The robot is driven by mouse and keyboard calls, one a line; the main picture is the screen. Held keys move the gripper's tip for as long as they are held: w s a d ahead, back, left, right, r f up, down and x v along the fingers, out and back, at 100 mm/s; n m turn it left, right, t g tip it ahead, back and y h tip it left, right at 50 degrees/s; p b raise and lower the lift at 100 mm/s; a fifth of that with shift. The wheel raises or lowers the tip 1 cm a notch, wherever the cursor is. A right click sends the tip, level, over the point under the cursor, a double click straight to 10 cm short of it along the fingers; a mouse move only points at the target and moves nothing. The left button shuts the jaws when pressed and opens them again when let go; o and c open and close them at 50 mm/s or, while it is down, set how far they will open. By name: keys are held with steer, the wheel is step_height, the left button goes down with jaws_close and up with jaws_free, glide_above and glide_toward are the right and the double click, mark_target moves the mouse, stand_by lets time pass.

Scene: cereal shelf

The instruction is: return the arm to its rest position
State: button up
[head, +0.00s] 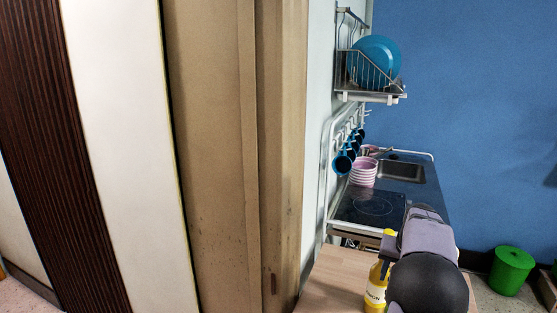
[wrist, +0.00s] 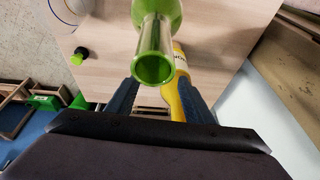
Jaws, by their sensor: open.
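In the wrist view, the two dark blue fingers of my gripper (wrist: 162,92) stand apart over a light wooden tabletop. A yellow bottle (wrist: 184,88) shows between them, close to the right finger; I cannot tell whether they touch. A green, glossy bottle (wrist: 154,62) with its open mouth towards the camera stands just beyond the fingers. In the head view, my arm (head: 428,270) reaches in from the lower right, and the yellow bottle (head: 375,288) shows at its left on the wooden tabletop (head: 335,280). The fingers are hidden there.
In the head view, a tall brown panel (head: 215,150) fills the left-centre. Behind the table are a cooktop (head: 370,207), stacked pink-white bowls (head: 362,174), hanging blue mugs (head: 342,164) and a dish rack (head: 370,84). A green bin (head: 511,270) stands on the floor at right.

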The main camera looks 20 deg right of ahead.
steer(key=a+f+n+g+y+b, duration=0.1)
steer(key=a+f+n, duration=0.15)
steer(key=a, duration=1.05)
steer(key=a+f+n+y, duration=0.1)
steer(key=a+n, duration=0.2)
steer(key=a, duration=1)
steer(key=s+a+f+n+g+b, duration=0.15)
steer(key=s+a+f, duration=0.25)
steer(key=s+a, duration=0.4)
steer(key=s+a+f+n+g, duration=0.1)
steer(key=s+a+f+n, duration=0.15)
steer(key=s+a, duration=0.5)
step_height(320, 180, down, 28)
steer(key=b, duration=2.6)
steer(key=shift+s+d+r+b, duration=0.2)
steer(key=shift+s+d+b, duration=0.05)
steer(key=shift+b, duration=0.1)
